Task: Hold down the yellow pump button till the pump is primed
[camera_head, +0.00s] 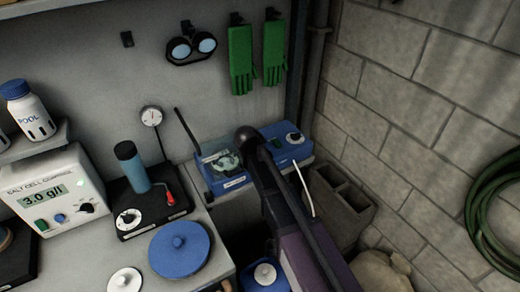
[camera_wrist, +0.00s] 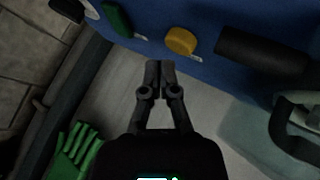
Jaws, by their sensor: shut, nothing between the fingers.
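The round yellow pump button (camera_wrist: 181,41) sits on the blue pump housing (camera_wrist: 215,17) in the wrist view, near the top middle. My gripper (camera_wrist: 160,68) is shut with nothing between its fingers. Its tips show a little below and left of the button in the picture, with a visible gap between them. The blue pump unit (camera_head: 236,181) also shows in the head view, with a clear-topped part at its left. In that view my arm covers part of the unit, and the yellow button and my fingertips are hidden.
A green switch (camera_wrist: 117,18) and a dark cylinder (camera_wrist: 262,52) flank the button. Green gloves (camera_head: 241,60) hang on the wall above the pump. A cinder block (camera_head: 343,200) stands to the right. The bench at left holds a meter (camera_head: 55,190) and a blue lid (camera_head: 180,248).

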